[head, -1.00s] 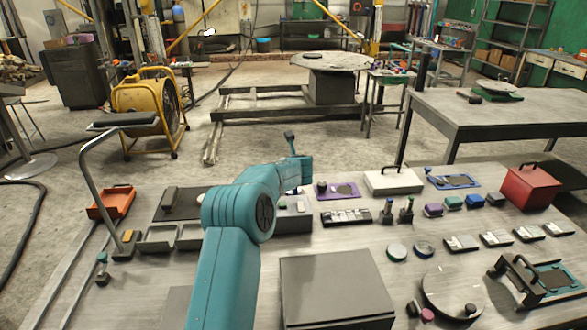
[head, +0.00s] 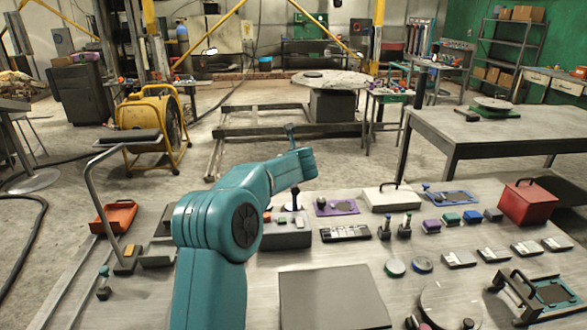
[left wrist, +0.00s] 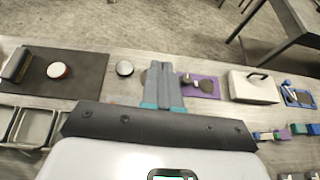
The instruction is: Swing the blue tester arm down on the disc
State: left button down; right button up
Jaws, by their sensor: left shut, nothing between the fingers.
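The blue tester (head: 452,197) is a flat blue plate at the back right of the near table in the head view. A blue knob-like part (head: 427,187) stands at its left end; the arm's exact angle is too small to tell. A dark patch on the plate may be the disc, but I cannot make it out surely. The tester also shows at the right edge of the left wrist view (left wrist: 299,98). My left gripper (left wrist: 161,66) is shut and empty, left of the purple plate (left wrist: 203,86) and well left of the tester. My right gripper is out of view.
A white box with a black handle (head: 392,200) stands between the purple plate and the tester. A red box (head: 527,203) is right of the tester. Several small coloured blocks lie in front. A grey box with a lever (head: 285,234) stands beside my left arm.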

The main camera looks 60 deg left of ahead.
aim_at(295, 192)
pick_arm(q)
jog(key=s+d+f+m+t+y+b, duration=0.1)
jog(key=s+d+f+m+b, duration=0.1)
jog(key=d+f+m+b, duration=0.55)
jog(key=s+d+f+m+y+b, duration=0.1)
jog(key=s+d+f+m+b, duration=0.2)
jog(key=m, duration=0.7)
jog(key=x, duration=0.5)
jog(key=p+x, duration=0.1)
jog(key=x, duration=0.4)
jog(key=p+x, duration=0.1)
jog(key=x, duration=0.4)
jog(key=shift+w+a+r, duration=0.2)
jog(key=shift+w+r, duration=0.1)
jog(key=shift+r, duration=0.05)
